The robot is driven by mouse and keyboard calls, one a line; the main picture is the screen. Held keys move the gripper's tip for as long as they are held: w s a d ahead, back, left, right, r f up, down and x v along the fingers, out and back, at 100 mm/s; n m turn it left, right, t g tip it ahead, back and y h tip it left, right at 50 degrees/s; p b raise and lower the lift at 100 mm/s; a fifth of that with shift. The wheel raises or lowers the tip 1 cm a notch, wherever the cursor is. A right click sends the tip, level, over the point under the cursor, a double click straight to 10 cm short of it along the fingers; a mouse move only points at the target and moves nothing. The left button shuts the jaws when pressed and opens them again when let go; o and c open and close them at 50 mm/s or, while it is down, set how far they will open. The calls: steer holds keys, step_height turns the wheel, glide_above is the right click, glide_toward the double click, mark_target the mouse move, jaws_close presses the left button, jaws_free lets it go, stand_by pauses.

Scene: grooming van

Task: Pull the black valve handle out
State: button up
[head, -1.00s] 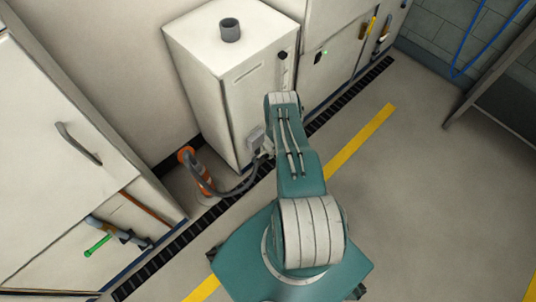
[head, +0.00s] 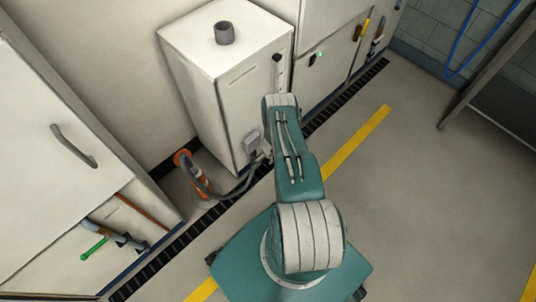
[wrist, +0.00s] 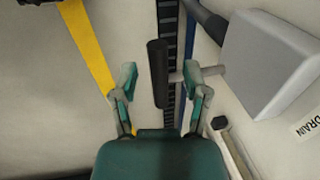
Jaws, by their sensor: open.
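The black valve handle (wrist: 158,75) is an upright dark bar in the wrist view. A short grey stem runs right from it toward the pale cabinet face, by a "DRAIN" label (wrist: 310,125). My gripper (wrist: 159,76) is open, with one teal-padded finger on each side of the handle in the picture. Gaps show between the handle and both pads. The stem crosses the picture at the right finger; I cannot tell the depth between them. In the head view my arm hides the handle and most of the gripper.
A grey box (wrist: 270,62) sits on the cabinet right of the handle. A dark floor grate (head: 350,95) runs along the cabinets.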

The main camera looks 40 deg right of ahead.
step_height(320, 180, up, 11)
steer(key=s, duration=0.2)
steer(key=shift+s, duration=0.15)
stand_by(0.3)
steer(key=shift+d, duration=0.1)
stand_by(0.3)
